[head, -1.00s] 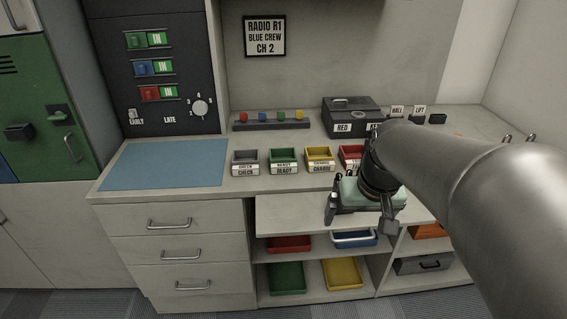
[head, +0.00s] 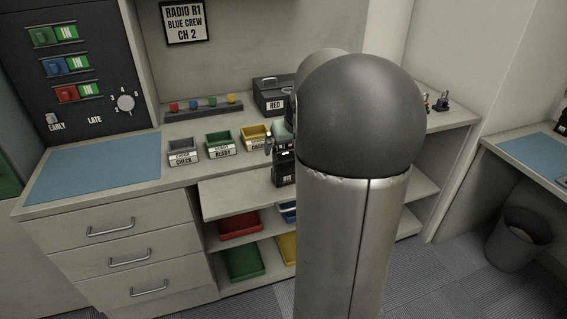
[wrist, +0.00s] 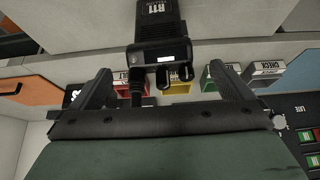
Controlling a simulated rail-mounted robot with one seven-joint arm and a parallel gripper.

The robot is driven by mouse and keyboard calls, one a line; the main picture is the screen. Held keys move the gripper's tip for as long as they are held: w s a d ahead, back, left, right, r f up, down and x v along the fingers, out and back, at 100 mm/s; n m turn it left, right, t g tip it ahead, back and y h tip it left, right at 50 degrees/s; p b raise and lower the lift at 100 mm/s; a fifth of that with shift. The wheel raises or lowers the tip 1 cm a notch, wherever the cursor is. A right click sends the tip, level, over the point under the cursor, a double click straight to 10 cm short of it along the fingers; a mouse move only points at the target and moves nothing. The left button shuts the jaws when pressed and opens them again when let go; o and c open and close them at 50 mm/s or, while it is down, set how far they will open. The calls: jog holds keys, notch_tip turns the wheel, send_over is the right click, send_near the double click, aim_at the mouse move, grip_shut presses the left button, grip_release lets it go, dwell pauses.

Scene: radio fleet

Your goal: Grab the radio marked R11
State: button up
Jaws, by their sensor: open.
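The black radio marked R11 (wrist: 158,42) is at the top middle of the wrist view, with its antenna and knobs pointing toward my gripper. My gripper (wrist: 160,78) is open, one finger on each side of the radio's knob end. Most of the radio's body lies beyond the fingertips, and I see no clear contact. In the head view a black radio (head: 285,170) shows at the pull-out board, just left of my arm. My gripper (head: 281,140) is mostly hidden there behind my arm.
Small grey (head: 183,158), green (head: 220,150) and yellow (head: 254,142) labelled bins stand on the counter behind the pull-out board (head: 232,200). A blue mat (head: 95,168) lies clear at left. A waste bin (head: 518,240) stands at right.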

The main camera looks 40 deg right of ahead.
aim_at(287, 150)
jog(key=shift+p+x, duration=0.7)
jog(key=shift+x, duration=2.35)
jog(key=shift+s, duration=0.1)
jog(key=c, duration=1.3)
jog(key=shift+c, duration=0.2)
jog(key=shift+r, duration=0.15)
